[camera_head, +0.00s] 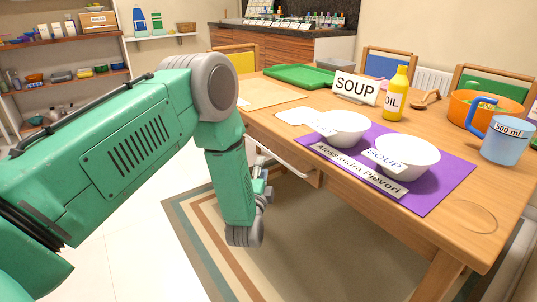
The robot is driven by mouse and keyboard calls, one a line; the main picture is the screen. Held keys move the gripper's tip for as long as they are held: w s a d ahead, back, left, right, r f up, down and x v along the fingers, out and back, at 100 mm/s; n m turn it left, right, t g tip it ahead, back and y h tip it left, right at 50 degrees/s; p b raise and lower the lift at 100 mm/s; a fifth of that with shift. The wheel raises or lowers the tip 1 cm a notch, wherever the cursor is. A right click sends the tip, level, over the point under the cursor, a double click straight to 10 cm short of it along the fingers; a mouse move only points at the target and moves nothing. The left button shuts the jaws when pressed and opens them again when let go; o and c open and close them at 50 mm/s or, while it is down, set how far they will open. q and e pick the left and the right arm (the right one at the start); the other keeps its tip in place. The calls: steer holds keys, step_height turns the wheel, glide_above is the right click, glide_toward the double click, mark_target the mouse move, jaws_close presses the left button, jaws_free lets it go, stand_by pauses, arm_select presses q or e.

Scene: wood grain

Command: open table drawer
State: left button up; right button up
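The wooden table (487,228) stands at the right, its near side facing my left arm. Under the edge of its top, a wooden drawer front (304,172) shows, with a long pale bar (287,157) along it that looks like its handle. My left arm comes in from the left and bends down before the table. My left gripper (264,183) is beside the drawer front, close to the bar and mostly hidden behind my own wrist. I cannot tell whether its fingers touch the bar or how far apart they are. My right gripper is not in view.
On the table, two white bowls (408,152) stand on a purple mat (448,182). Behind are a SOUP sign (356,87), a yellow OIL bottle (396,92), a green tray (299,76), an orange bowl (470,107) and a blue jug (507,140). Clear floor lies before the table.

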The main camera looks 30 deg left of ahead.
mark_target(264, 147)
arm_select(q)
steer(key=b+x, duration=0.1)
steer(key=x, duration=0.2)
steer(key=b+x, duration=0.1)
steer(key=x, duration=0.2)
steer(key=a+x, duration=0.1)
steer(key=x, duration=0.2)
steer(key=shift+s+a+f+b, duration=0.1)
steer(key=shift+a+f+b, duration=0.05)
steer(key=shift+f+b, duration=0.25)
steer(key=shift+r, duration=0.15)
steer(key=shift+w+d+r, duration=0.2)
steer(key=shift+w+d, duration=0.05)
steer(key=shift+d, duration=0.15)
steer(key=shift+a, duration=0.15)
jaws_close()
steer(key=shift+a+f, duration=0.1)
steer(key=shift+a, duration=0.05)
